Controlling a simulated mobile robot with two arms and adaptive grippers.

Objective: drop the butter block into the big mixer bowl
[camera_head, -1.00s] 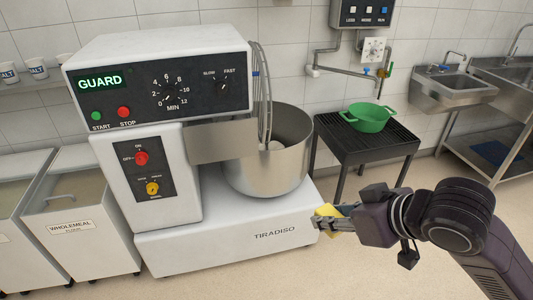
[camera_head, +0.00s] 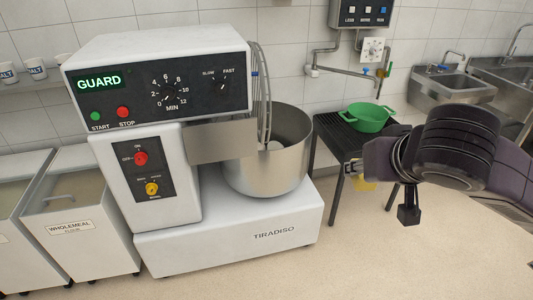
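The big mixer bowl (camera_head: 265,170) is a steel bowl on the right of the white mixer, with a wire guard (camera_head: 263,95) standing over its left part. Its front and right rim is open to view. Something pale shows inside it. My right gripper (camera_head: 354,171) comes in from the right, to the right of the bowl and apart from it, in front of the dark rack table. It is shut on the yellow butter block (camera_head: 364,185), which is partly hidden by the gripper. My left gripper is not in view.
A green basin (camera_head: 369,117) stands on the dark slatted table (camera_head: 345,150) behind my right gripper. The mixer's control head (camera_head: 165,75) rises left of the bowl. Flour bins (camera_head: 80,235) stand at the left. Sinks (camera_head: 455,88) are at the far right.

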